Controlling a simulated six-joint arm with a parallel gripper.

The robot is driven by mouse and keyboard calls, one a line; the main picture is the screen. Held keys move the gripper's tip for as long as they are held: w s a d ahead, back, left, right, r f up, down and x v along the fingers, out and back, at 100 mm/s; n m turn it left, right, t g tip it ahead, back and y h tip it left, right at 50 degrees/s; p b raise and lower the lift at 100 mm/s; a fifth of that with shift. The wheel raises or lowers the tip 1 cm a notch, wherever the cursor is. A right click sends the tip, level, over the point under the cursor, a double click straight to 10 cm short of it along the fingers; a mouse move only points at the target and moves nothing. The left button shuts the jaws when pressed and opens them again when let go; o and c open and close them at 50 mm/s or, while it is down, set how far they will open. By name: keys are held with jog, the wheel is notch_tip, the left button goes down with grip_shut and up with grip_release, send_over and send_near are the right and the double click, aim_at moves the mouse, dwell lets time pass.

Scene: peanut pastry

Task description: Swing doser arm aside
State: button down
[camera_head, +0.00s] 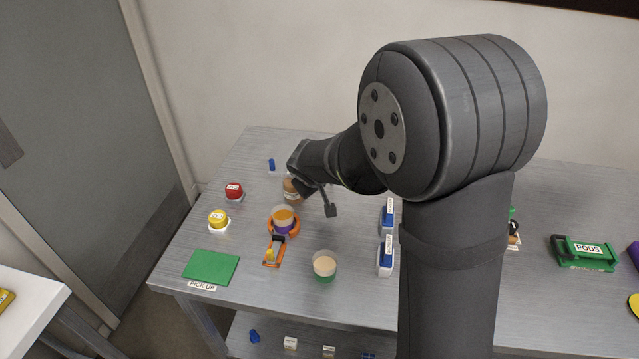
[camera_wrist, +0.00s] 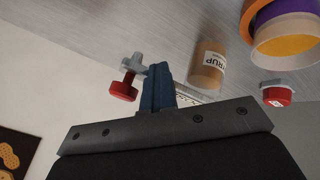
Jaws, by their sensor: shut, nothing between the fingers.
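A red knob (camera_wrist: 123,88) on a short grey lever, which looks like the doser arm, shows in the wrist view. It lies just left of my gripper (camera_wrist: 158,76), whose narrow blue-grey fingers are shut with nothing between them. Whether they touch the lever is unclear. A tan bottle with a syrup label (camera_wrist: 208,68) stands right of the fingers. In the head view this bottle (camera_head: 292,190) is partly hidden by my wrist, and the red knob cannot be made out there.
An orange ring holder (camera_head: 272,236) with a cup stands in front of the bottle. Red (camera_head: 234,190) and yellow (camera_head: 218,217) buttons and a green pick-up pad (camera_head: 211,267) are at left. A cup (camera_head: 324,265) and blue-and-white blocks (camera_head: 386,256) stand nearby.

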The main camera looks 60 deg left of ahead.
jog(key=shift+w+r, duration=0.15)
jog(key=shift+w, duration=0.15)
jog(key=s+d+r, duration=0.4)
jog(key=d+r, duration=0.3)
jog(key=d, duration=0.2)
jog(key=shift+r, duration=0.4)
jog(key=shift+a+f, duration=0.1)
jog(key=w+a+f, duration=0.3)
jog(key=a+f, duration=0.4)
jog(key=a, duration=0.1)
jog(key=shift+w+a+f, duration=0.25)
jog(key=shift+a+f, duration=0.1)
jog(key=shift+f, duration=0.05)
dwell(0.7)
